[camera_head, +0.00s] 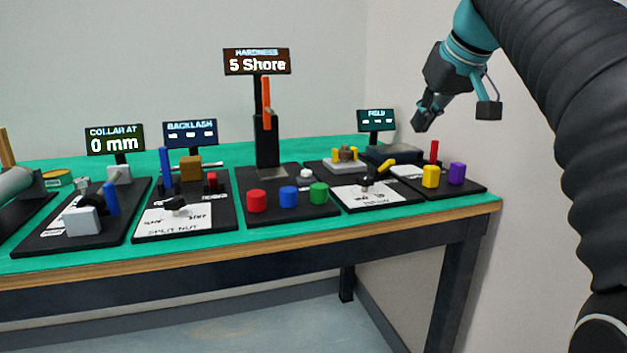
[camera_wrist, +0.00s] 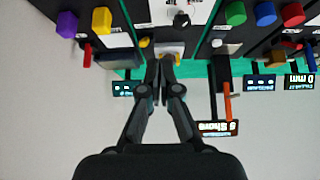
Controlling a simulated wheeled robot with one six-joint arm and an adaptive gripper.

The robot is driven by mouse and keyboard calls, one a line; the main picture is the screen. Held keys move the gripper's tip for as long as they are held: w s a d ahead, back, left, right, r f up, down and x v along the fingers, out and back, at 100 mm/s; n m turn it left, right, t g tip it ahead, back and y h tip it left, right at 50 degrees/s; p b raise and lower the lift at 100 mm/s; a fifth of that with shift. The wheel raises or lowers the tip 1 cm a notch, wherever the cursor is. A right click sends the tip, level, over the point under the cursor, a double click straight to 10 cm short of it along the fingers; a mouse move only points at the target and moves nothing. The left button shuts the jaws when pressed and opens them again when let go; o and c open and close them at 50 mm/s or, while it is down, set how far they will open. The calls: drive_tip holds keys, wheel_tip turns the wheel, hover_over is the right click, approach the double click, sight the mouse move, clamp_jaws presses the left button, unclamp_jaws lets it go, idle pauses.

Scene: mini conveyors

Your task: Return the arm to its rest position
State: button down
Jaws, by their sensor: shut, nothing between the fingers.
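My gripper (camera_head: 425,112) is at the upper right in the head view, held in the air above the right end of the bench. Its fingers are shut with nothing between them. In the wrist view my gripper (camera_wrist: 162,62) points at the bench devices, its two fingertips close together. My black ribbed arm runs down the right side of the head view. The gripper appears apart from the devices, though the exact gap is hard to tell.
A green-topped bench (camera_head: 330,232) carries several black device boards. A tall tester with an orange lever (camera_head: 266,95) and a display (camera_head: 257,62) reading 5 Shore stands mid-bench. Yellow (camera_head: 431,176) and purple (camera_head: 457,173) blocks stand at the right end. A wall is behind.

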wheel_tip(320, 180, down, 14)
drive_tip(key=s+d+m+h, duration=0.2)
drive_tip(key=m, duration=0.2)
drive_tip(key=s+a+f, duration=0.2)
drive_tip(key=s+f, duration=0.7)
drive_tip(key=s, duration=0.2)
drive_tip(key=s+a+f+g+p, duration=0.1)
drive_tip(key=s+a+f, duration=0.1)
drive_tip(key=s+f, duration=0.8)
drive_tip(key=shift+s+a, duration=0.25)
drive_tip(key=shift+s, duration=0.85)
